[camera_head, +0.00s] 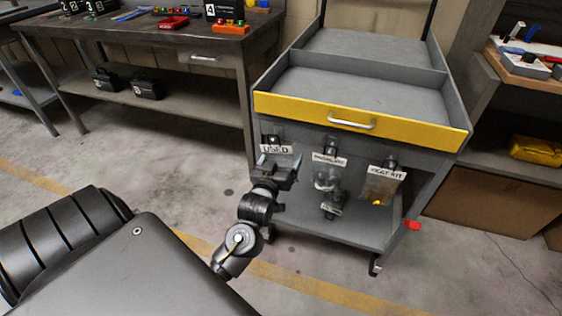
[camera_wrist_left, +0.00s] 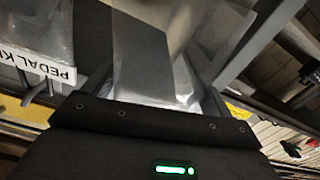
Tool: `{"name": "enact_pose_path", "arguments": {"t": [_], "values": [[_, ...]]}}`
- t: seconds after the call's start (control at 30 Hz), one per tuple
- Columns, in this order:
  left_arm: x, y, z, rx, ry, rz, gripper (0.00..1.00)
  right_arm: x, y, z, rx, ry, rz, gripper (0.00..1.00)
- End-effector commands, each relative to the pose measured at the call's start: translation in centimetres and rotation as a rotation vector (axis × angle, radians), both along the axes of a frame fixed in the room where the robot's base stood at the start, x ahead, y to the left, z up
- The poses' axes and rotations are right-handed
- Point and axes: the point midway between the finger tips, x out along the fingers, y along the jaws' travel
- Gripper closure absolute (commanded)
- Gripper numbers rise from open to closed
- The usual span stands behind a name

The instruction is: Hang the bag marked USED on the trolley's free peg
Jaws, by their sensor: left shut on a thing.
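The white USED label (camera_head: 276,149) is at the left of the trolley's front, under the yellow drawer. My left gripper (camera_head: 277,170) is just below it, shut on the bag, whose body it mostly hides in the head view. In the left wrist view a clear bag (camera_wrist_left: 150,75) rises from the shut jaws (camera_wrist_left: 150,108). The trolley (camera_head: 445,120) carries a middle labelled bag (camera_head: 327,180) and a right labelled bag (camera_head: 378,190). A PEDAL K... label (camera_wrist_left: 42,65) shows upside down in the left wrist view. I cannot tell which peg is free. My right gripper is out of view.
The yellow drawer front (camera_head: 300,108) with its handle (camera_head: 351,123) overhangs the bags. The trolley's lower shelf (camera_head: 355,229) lies beneath them. A workbench (camera_head: 130,40) stands at the left, and a shelf unit (camera_head: 490,155) at the right. The floor in front is clear.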

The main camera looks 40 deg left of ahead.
Motion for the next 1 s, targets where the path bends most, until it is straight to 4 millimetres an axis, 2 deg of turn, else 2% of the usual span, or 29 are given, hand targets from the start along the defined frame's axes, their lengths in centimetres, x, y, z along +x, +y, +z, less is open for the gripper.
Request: {"name": "enact_pose_path", "arguments": {"t": [0.43, 0.6, 1.0], "values": [[1.1, 0.4, -0.2, 0.001, 0.0, 0.0, 0.36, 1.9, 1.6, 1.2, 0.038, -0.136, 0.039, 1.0], [2.0, 0.7, -0.7, 0.002, 0.001, 0.001, 0.36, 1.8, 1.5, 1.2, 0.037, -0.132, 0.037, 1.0], [2.2, 0.8, -1.0, 0.0, 0.0, 0.001, 0.36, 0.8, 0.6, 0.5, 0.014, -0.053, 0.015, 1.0]]}}
